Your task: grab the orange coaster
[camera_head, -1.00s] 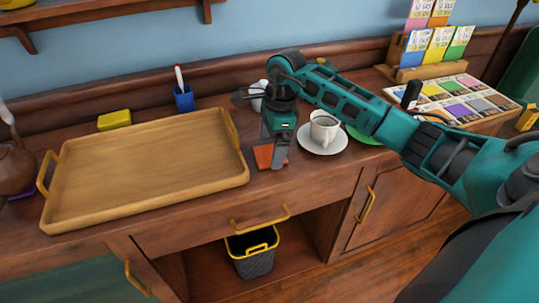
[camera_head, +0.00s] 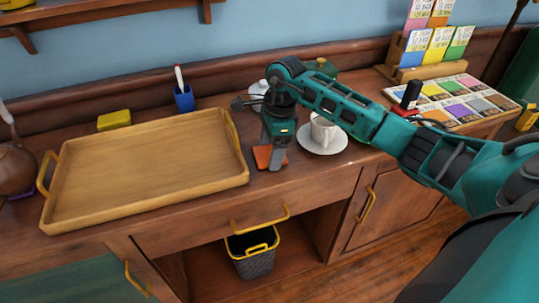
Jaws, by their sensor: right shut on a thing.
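The orange coaster (camera_head: 263,157) is a small flat square on the wooden counter, between the tray and the white cup. My right gripper (camera_head: 277,164) points down at it from above, its fingers at the coaster's right part and covering some of it. The gripper is shut on the coaster, which still looks level and at counter height; whether it touches the wood I cannot tell. My left gripper is not in view.
A wooden tray (camera_head: 150,168) with raised rim lies just left. A white cup (camera_head: 325,130) on a saucer (camera_head: 322,147) stands close on the right. A blue holder (camera_head: 184,98) and yellow block (camera_head: 114,120) are behind the tray. A bin (camera_head: 253,253) stands below.

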